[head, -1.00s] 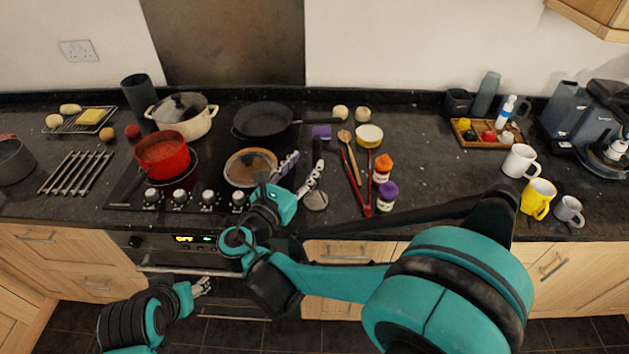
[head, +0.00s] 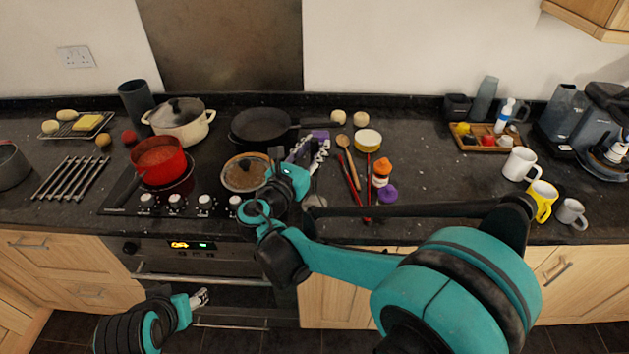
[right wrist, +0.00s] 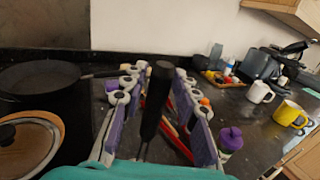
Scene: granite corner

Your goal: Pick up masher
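The masher (right wrist: 152,105) has a black handle that shows between the two purple-padded fingers in the right wrist view. Its round metal head (head: 315,200) shows partly in the head view, beside my right wrist; the rest is hidden by the gripper. My right gripper (head: 309,147) is open over the counter, right of the hob, with its fingers on either side of the handle. A gap shows between the handle and the pads. My left gripper (head: 201,298) is low in front of the oven, away from the masher; its finger state is too small to tell.
A lidded pan (head: 245,172), a black frying pan (head: 262,126) and a red pot (head: 160,160) stand on the hob to the left. A wooden spoon (head: 347,160), red tongs (head: 368,185) and a purple-capped jar (head: 387,193) are close on the right.

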